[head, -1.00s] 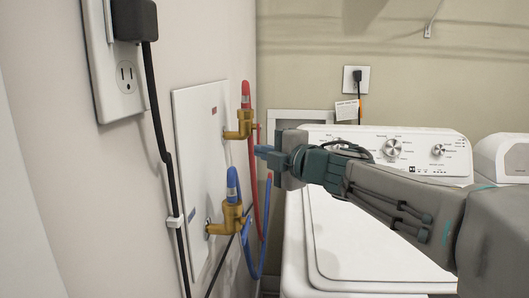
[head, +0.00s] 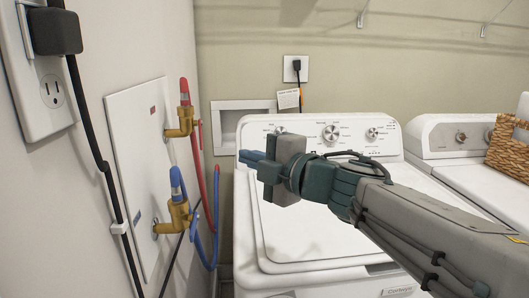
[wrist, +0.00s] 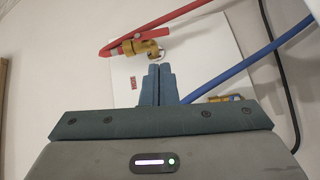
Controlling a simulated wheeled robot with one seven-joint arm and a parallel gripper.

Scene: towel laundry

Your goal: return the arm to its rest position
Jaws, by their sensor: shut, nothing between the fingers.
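My gripper (head: 250,160) is in front of the white washing machine (head: 290,235) in the head view, its blue fingers pointing left toward the wall. The fingers are shut with nothing between them; they also show together in the wrist view (wrist: 158,85). In the head view my gripper is apart from the valves on the wall. My arm reaches in from the lower right, over the washer lid.
On the left wall panel (head: 125,150) are a red-handled valve (head: 184,95) and a blue-handled valve (head: 177,187) with red and blue hoses. A black cord (head: 95,130) hangs from an outlet. A second machine (head: 455,140) with a wicker basket (head: 508,150) stands at right.

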